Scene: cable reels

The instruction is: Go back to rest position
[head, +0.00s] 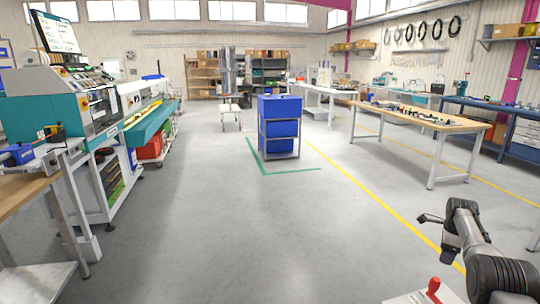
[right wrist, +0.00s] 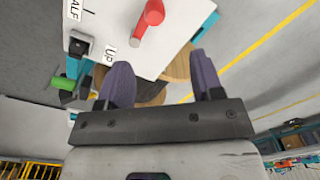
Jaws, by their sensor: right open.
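My right arm comes in at the lower right of the head view, with its dark end part (head: 431,219) above the floor. In the right wrist view my right gripper (right wrist: 160,62) has its two purple-grey fingers wide apart, with nothing between them. A red handle (right wrist: 150,18) on a white panel (right wrist: 185,20) lies beyond the fingertips, apart from them. The red handle also shows at the bottom of the head view (head: 433,288). My left gripper is not in view.
A rack of blue bins (head: 280,130) stands mid-floor inside green tape. A wooden-topped table (head: 465,126) with small parts stands at right. A teal and white machine (head: 100,110) and a workbench (head: 25,188) line the left. The grey floor between is clear.

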